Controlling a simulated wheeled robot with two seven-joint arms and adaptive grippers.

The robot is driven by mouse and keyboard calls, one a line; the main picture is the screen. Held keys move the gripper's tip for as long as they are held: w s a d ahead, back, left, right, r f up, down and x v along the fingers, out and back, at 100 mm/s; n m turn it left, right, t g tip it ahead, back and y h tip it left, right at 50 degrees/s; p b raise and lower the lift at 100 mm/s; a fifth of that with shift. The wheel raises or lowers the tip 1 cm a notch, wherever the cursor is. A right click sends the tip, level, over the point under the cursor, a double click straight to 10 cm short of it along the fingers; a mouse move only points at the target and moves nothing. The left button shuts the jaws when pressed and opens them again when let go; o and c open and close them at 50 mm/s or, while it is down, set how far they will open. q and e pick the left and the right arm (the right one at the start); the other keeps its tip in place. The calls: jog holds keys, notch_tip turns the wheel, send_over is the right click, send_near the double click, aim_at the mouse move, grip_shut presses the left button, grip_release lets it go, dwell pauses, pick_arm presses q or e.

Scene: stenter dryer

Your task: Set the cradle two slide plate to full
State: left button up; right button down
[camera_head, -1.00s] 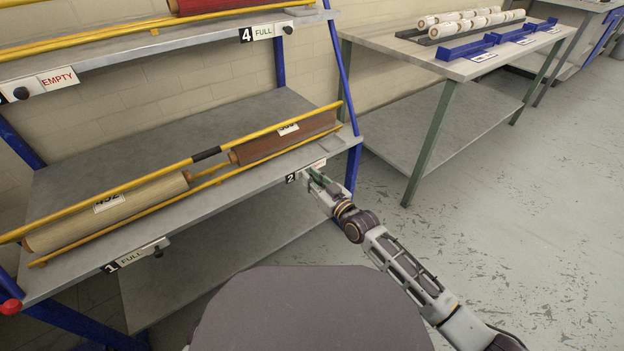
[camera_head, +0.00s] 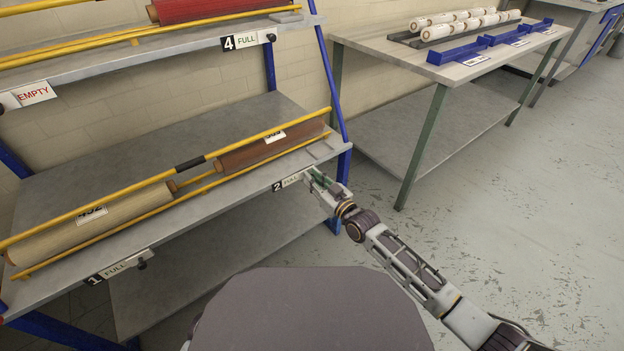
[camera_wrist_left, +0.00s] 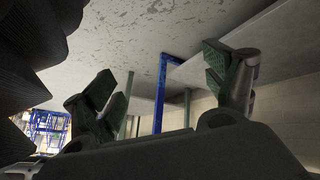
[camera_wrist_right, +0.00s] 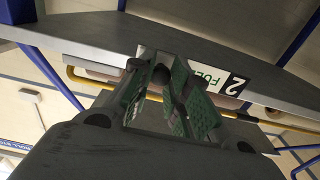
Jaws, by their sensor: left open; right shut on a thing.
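The cradle two slide plate (camera_head: 291,180) is on the front edge of the lower shelf, right of the black "2" tag. Green FULL lettering shows on it. In the right wrist view the plate (camera_wrist_right: 206,72) also reads FULL beside the 2. My right gripper (camera_head: 314,178) is shut on the plate's dark knob (camera_wrist_right: 161,75) at its right end; in the head view the fingers hide the knob. The brown roll (camera_head: 262,152) lies in cradle two above. My left gripper (camera_wrist_left: 165,92) is open and empty; it shows only in its own wrist view.
The cradle one plate (camera_head: 122,264) reads FULL. On the upper shelf, one plate (camera_head: 247,41) reads FULL and another (camera_head: 34,94) reads EMPTY. Yellow rails (camera_head: 130,185) run along the cradles. A table (camera_head: 400,48) with white rolls stands right; floor between is clear.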

jog(key=c, duration=1.3)
grip_release()
jog(key=shift+w+d, duration=0.2)
jog(key=shift+d, duration=0.1)
jog(key=shift+c, duration=0.2)
jog(key=v, duration=1.2)
jog(key=shift+s+a, duration=0.1)
jog(key=shift+a, duration=0.05)
